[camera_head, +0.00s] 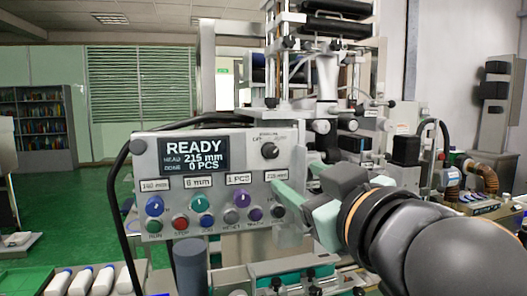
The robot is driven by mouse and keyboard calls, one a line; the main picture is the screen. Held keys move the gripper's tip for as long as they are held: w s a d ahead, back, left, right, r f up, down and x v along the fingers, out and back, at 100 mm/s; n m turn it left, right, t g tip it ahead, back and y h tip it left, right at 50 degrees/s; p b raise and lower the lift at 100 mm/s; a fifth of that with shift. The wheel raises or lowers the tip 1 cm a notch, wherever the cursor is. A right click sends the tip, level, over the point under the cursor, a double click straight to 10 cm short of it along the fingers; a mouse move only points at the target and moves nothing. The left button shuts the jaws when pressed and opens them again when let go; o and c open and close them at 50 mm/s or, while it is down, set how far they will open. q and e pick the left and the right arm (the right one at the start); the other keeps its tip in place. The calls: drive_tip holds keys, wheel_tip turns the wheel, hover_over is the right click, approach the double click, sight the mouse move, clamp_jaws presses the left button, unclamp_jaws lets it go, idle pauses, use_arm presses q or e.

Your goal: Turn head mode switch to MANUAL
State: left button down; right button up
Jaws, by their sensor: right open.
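The control panel (215,213) is a pale box with a dark screen (194,157) reading READY, 215 mm and 0 PCS. A black rotary knob (269,151) sits at its upper right under small lettering that I cannot fully read; I cannot confirm that it is the head mode switch or read its setting. My right gripper (291,181) has mint-green fingers and is open at the panel's right edge, below and to the right of this knob. The fingers partly cover the panel's lower right corner. I cannot tell whether they touch it. My left gripper is not in view.
A lower row holds blue, teal and purple knobs, with a green RUN button (155,226) and a red button (180,223) below. A black cable (118,200) runs along the panel's left side. Machine columns (325,75) rise behind.

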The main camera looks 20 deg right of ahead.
sight(273, 154)
drive_tip(key=w, duration=0.7)
drive_tip(key=w+r, duration=0.1)
drive_tip(key=w, duration=0.2)
drive_tip(key=shift+w, duration=0.9)
clamp_jaws()
